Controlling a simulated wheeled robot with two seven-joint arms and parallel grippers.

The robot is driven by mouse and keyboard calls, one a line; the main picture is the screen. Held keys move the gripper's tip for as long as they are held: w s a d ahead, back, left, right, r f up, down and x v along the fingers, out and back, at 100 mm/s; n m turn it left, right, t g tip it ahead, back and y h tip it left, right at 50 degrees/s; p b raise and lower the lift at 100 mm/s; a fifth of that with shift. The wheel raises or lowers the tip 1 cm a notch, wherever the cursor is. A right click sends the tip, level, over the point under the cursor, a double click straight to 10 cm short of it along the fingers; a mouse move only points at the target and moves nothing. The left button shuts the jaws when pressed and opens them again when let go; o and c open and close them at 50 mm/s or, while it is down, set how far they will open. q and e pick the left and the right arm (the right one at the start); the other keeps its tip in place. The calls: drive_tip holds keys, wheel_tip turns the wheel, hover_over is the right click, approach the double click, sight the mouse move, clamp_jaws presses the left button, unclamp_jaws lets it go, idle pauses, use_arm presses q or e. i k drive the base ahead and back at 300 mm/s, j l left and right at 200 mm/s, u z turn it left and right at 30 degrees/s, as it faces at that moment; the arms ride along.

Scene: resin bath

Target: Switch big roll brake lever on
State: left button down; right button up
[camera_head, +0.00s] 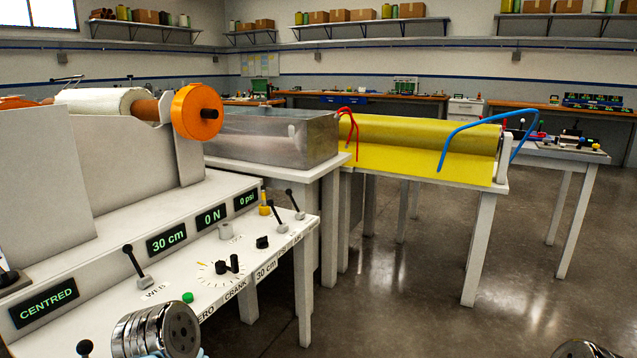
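A white roll (100,102) lies on a brown core with an orange end disc (197,112) at the left. Below it, a sloped control panel (205,256) carries several levers. A black-knobbed lever (133,265) stands beside the WEB label. Two more black-knobbed levers, one nearer (279,218) and one farther (295,203), stand at the panel's far end, beside a yellow-topped lever (265,203). I cannot read which is the big roll brake lever or whether it is on. Metal parts of my arms show at the bottom edge. The fingers of both grippers are out of view.
Displays read CENTRED, 30 cm, 0 N and 0 psi. A dial (222,268) and a green button (187,297) share the panel. A metal bath (270,138) and a yellow unit (420,150) stand behind. The floor at right is clear.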

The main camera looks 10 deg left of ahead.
sight(288, 192)
drive_tip(key=i+l, duration=0.55)
drive_tip(key=l, duration=0.3)
drive_tip(key=i+l+u, duration=0.1)
drive_tip(key=i+l, duration=0.5)
drive_tip(key=l, duration=0.25)
